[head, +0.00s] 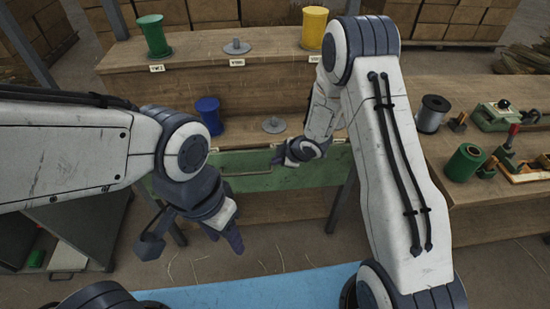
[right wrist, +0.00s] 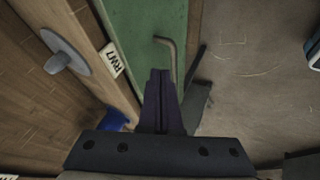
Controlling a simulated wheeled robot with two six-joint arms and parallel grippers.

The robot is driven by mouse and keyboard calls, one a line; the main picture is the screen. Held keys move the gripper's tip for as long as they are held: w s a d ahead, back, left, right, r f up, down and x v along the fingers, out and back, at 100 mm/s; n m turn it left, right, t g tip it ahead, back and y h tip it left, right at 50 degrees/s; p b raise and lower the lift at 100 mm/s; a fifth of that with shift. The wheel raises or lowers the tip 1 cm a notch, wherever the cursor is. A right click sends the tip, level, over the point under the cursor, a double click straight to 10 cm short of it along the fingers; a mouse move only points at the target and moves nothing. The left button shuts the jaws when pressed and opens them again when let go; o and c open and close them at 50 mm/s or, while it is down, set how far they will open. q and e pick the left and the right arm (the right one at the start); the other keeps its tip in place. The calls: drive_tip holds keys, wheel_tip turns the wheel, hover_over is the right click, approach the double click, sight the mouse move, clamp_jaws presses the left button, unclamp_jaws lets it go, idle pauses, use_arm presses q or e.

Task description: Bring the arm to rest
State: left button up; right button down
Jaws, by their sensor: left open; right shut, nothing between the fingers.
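My left gripper (head: 193,240) hangs open and empty in front of the wooden shelves, its fingers pointing down and spread apart. My right gripper (head: 280,158) is in front of the green panel (head: 310,172), near its top edge, with the forearm reaching down from the upper right. In the right wrist view its two dark fingers (right wrist: 161,85) are pressed together with nothing between them. They overlap the lower part of the green panel (right wrist: 140,45) near its bent handle (right wrist: 170,55). I cannot tell whether they touch the panel.
The stepped shelf holds a green spool (head: 153,36), a yellow spool (head: 314,28), a blue spool (head: 209,115) and two grey spindle discs (head: 237,47) (head: 274,125). A workbench at right carries a wire spool (head: 432,114), another green spool (head: 465,162) and tools (head: 507,115).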

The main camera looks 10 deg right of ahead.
drive_tip(key=shift+s+d+r, duration=0.1)
drive_tip(key=shift+s+r, duration=0.25)
drive_tip(key=shift+r, duration=0.05)
